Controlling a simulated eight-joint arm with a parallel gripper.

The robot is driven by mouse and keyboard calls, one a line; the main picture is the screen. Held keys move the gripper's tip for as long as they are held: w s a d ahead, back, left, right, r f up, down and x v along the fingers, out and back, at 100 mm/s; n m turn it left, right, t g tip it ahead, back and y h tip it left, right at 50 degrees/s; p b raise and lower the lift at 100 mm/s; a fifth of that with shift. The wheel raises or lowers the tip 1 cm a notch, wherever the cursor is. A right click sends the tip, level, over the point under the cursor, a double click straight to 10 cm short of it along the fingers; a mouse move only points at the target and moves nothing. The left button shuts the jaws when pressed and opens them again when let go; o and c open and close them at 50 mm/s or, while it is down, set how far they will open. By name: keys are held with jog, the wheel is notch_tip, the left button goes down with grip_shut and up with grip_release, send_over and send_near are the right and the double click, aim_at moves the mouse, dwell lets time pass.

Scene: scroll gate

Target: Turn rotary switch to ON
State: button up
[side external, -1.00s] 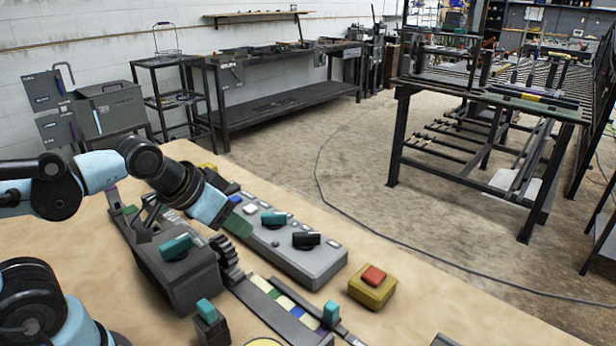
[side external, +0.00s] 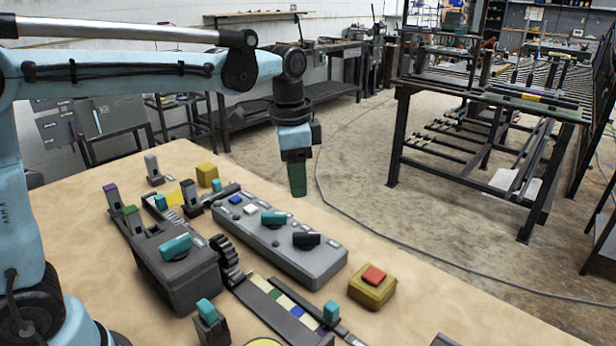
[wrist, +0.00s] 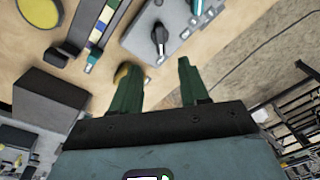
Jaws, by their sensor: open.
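A grey control panel (side external: 285,245) lies on the wooden table, with a teal rotary knob (side external: 273,218) and a black rotary knob (side external: 306,240) on top. Another teal knob (side external: 175,246) sits on a dark box (side external: 180,275) to its left. I cannot read any ON marking or tell which knob is the named switch. My gripper (side external: 298,188) points down in the air, appearing above and behind the panel, apart from the knobs. In the wrist view my gripper (wrist: 158,80) has its green fingers spread and empty; the panel (wrist: 145,45) and black knob (wrist: 160,36) show beyond them.
A red button on a yellow base (side external: 373,287) stands right of the panel. A strip of coloured tiles (side external: 283,302), a teal-topped switch (side external: 208,315), upright levers (side external: 191,198) and a yellow block (side external: 207,175) crowd the table.

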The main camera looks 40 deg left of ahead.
aim_at(307, 234)
jog(key=shift+m+g, duration=0.5)
jog(key=shift+m, duration=0.1)
jog(key=f, duration=0.4)
jog(key=w+f, duration=0.1)
jog(key=f, duration=0.7)
jog(key=shift+w+d+f, duration=0.35)
jog(key=shift+w, duration=0.05)
jog(key=shift+c, duration=0.4)
grip_shut()
